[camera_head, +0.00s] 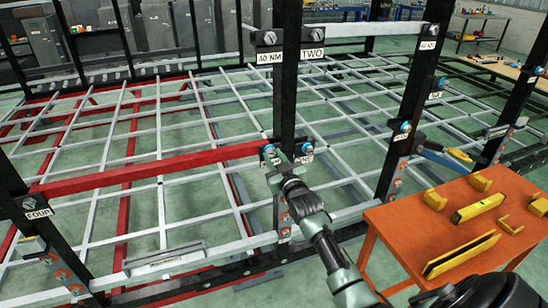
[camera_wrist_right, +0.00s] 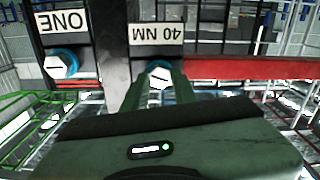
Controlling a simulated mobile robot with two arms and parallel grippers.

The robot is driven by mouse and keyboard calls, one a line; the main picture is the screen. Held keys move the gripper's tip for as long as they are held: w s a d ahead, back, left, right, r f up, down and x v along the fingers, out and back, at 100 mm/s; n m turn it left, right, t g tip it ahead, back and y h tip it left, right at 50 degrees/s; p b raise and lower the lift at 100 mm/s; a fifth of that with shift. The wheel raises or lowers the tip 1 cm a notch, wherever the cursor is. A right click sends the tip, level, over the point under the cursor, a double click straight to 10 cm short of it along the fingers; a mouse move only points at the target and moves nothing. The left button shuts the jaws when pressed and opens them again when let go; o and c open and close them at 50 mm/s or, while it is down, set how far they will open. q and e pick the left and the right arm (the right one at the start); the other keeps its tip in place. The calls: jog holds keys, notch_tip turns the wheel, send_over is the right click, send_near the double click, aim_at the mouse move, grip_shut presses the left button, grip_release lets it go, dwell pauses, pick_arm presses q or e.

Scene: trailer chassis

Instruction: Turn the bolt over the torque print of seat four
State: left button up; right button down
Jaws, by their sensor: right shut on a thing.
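My right gripper (camera_head: 272,163) reaches up to the middle black post and is shut on a bolt (camera_head: 268,149) with a blue ring. In the right wrist view, upside down, the fingers (camera_wrist_right: 158,84) close around this pale bolt head (camera_wrist_right: 159,73), beside the "40 NM" print (camera_wrist_right: 157,33). Another blue-ringed bolt (camera_wrist_right: 61,64) sits at the "ONE" plate (camera_wrist_right: 61,21), apart from the fingers. The "FOUR" plate (camera_head: 38,213) is on the left post, with a bolt (camera_head: 29,203) above it. My left gripper is not in view.
A red beam (camera_head: 150,168) runs from the left post to the middle post. Higher up are another "40 NM" print (camera_head: 270,57) and the "TWO" plate (camera_head: 312,53). An orange table (camera_head: 400,225) with yellow parts stands at the right, near my arm.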

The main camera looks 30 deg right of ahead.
jog(key=shift+a+f+m, duration=0.1)
jog(key=shift+f+m, duration=0.05)
jog(key=shift+m, duration=1.1)
jog(key=shift+d+f+m, duration=0.1)
jog(key=shift+f+m, duration=0.1)
jog(key=shift+m, duration=1.1)
jog(key=shift+a+f+m, duration=0.1)
jog(key=shift+f+m, duration=0.05)
jog(key=shift+m, duration=1.1)
jog(key=c, duration=1.1)
grip_release()
jog(key=shift+s+r, duration=0.1)
jog(key=shift+s+r+p, duration=0.1)
jog(key=shift+r+p, duration=0.2)
jog(key=shift+b+v, duration=0.95)
jog(key=shift+v, duration=3)
